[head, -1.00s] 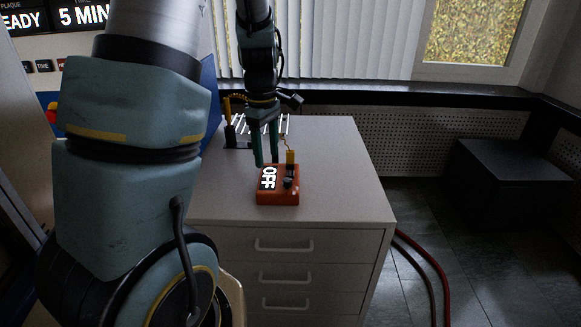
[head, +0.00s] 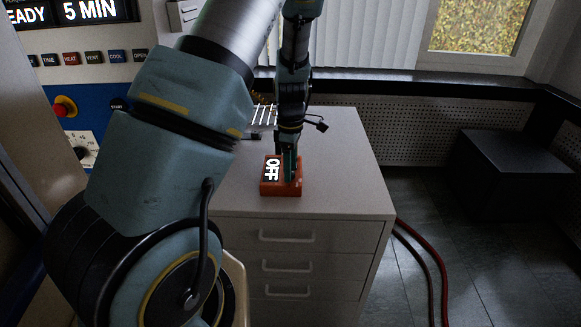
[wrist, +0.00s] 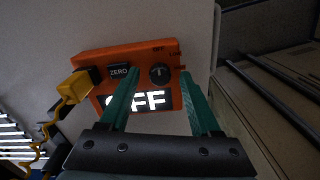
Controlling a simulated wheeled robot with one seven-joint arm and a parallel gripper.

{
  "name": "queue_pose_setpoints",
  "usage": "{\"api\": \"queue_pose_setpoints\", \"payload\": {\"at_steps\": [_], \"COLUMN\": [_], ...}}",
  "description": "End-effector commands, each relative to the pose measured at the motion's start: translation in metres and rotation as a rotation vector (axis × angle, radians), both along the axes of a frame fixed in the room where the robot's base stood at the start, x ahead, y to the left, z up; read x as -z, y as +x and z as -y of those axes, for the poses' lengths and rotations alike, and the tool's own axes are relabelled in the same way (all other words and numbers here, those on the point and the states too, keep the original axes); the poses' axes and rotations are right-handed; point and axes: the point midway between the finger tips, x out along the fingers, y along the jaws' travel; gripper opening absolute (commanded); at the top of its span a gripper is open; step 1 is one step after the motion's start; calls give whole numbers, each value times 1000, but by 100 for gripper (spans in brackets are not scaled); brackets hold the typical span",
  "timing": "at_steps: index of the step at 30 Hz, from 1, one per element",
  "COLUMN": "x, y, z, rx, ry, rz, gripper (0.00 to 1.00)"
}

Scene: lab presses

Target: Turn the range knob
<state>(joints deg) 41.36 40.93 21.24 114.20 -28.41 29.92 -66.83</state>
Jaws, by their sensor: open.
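The orange meter box (head: 281,189) sits on the cabinet top, its lit display (head: 272,168) reading OFF. In the wrist view the box (wrist: 120,59) shows a ZERO button (wrist: 118,72) and a round dark range knob (wrist: 159,74) with small labels around it. My gripper (wrist: 160,73) is open, its green fingers pointing at the box face, one on each side of the knob in the picture. Whether they touch it cannot be told. In the head view my gripper (head: 290,172) is over the right part of the box and hides the knob.
A yellow plug (wrist: 81,85) with a coiled cord is at one end of the box. A white rack (head: 264,114) stands at the back of the cabinet top (head: 340,150). A wall panel (head: 85,100) with buttons is at the left. The right side of the cabinet top is clear.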

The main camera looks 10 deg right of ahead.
Motion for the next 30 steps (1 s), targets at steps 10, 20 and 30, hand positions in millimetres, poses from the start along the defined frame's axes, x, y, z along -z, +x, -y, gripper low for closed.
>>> {"api": "queue_pose_setpoints", "payload": {"at_steps": [10, 20, 30], "x": [7, 6, 6], "y": [0, 0, 0], "z": [0, 0, 0], "rx": [0, 1, 1], "ry": [-1, 0, 0], "rz": [0, 0, 0], "gripper": [64, 31, 0]}}
